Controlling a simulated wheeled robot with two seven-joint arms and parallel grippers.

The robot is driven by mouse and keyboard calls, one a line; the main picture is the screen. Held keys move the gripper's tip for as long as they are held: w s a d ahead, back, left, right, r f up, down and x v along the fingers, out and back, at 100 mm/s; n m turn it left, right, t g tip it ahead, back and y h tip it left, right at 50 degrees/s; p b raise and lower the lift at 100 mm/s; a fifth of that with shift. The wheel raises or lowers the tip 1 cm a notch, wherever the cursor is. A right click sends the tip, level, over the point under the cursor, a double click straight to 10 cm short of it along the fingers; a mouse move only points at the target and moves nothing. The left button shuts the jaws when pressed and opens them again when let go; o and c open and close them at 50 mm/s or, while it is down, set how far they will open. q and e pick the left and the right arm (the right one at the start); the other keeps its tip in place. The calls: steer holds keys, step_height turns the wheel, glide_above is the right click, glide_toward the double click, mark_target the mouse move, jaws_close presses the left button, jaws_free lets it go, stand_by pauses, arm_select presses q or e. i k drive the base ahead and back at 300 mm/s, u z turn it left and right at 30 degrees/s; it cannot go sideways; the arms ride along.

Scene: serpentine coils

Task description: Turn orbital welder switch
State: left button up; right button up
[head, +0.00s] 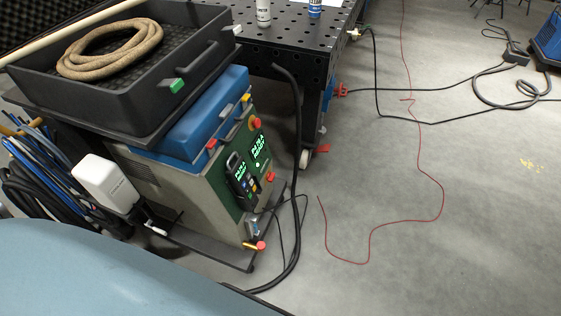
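The orbital welder (190,185) appears to be the grey and blue cabinet at left centre, standing on a dark base plate. Its green front panel (243,165) faces right and carries lit displays and a dark handheld unit (239,178). A red round knob (255,124) sits at the panel's upper edge. A smaller red control (270,177) sits at its right edge. Another red knob (261,245) with yellow is low at the front. I cannot tell which of these is the switch, or its position. Neither gripper is in view.
A black tray (95,100) with a coiled tan hose (110,48) sits on the welder. A black perforated table (290,28) stands behind. A thick black cable (297,180) hangs down to the floor by the panel. Open floor with a thin red wire (442,200) lies right.

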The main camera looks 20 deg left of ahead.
mark_target(270, 176)
steer(key=u, duration=0.8)
steer(key=i, duration=0.9)
steer(key=u, duration=0.95)
